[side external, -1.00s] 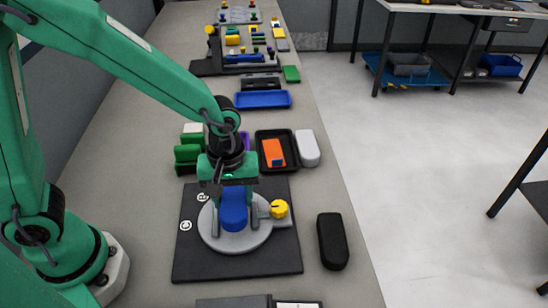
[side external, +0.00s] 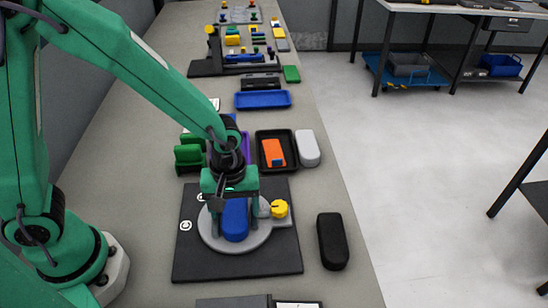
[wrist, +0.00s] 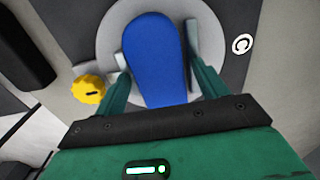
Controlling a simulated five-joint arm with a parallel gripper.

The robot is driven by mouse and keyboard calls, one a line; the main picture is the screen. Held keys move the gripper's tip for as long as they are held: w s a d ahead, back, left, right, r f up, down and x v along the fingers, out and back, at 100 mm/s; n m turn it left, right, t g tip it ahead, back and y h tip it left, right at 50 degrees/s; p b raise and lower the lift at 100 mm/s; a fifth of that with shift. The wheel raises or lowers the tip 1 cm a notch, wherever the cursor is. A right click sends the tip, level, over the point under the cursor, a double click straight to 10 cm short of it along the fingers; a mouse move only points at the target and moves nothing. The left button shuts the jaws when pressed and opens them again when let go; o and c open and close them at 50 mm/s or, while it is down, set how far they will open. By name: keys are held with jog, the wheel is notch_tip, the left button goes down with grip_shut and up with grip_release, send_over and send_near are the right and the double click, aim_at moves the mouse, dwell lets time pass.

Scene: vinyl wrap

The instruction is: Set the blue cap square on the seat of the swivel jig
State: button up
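The blue cap (side external: 235,220) is between the fingers of my gripper (side external: 236,212), over the round grey plate of the swivel jig (side external: 211,236). That knob (side external: 279,208) is right of the cap in the side view. The seat is hidden under the cap, so contact with it cannot be told.
The jig stands on a black board (side external: 190,262). A black rounded block (side external: 332,241) lies to its right. Behind are a black tray (side external: 262,160) with an orange piece, a white block (side external: 307,148) and green blocks (side external: 188,155).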

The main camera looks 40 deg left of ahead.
aim_at(234, 208)
jog(key=shift+r, duration=0.15)
notch_tip(234, 208, up, 12)
dwell(0.9)
dwell(0.5)
jog(key=s+a+r+m+t, duration=0.2)
jog(key=s+a+r+m, duration=0.1)
jog(key=a, duration=0.4)
jog(key=s+a+r+m+t, duration=0.3)
jog(key=s+a+r+m, duration=0.1)
jog(key=a+r+m, duration=0.1)
jog(key=shift+s+a+r+m+t, duration=0.3)
jog(key=shift+a+m, duration=0.2)
jog(key=shift+a, duration=0.75)
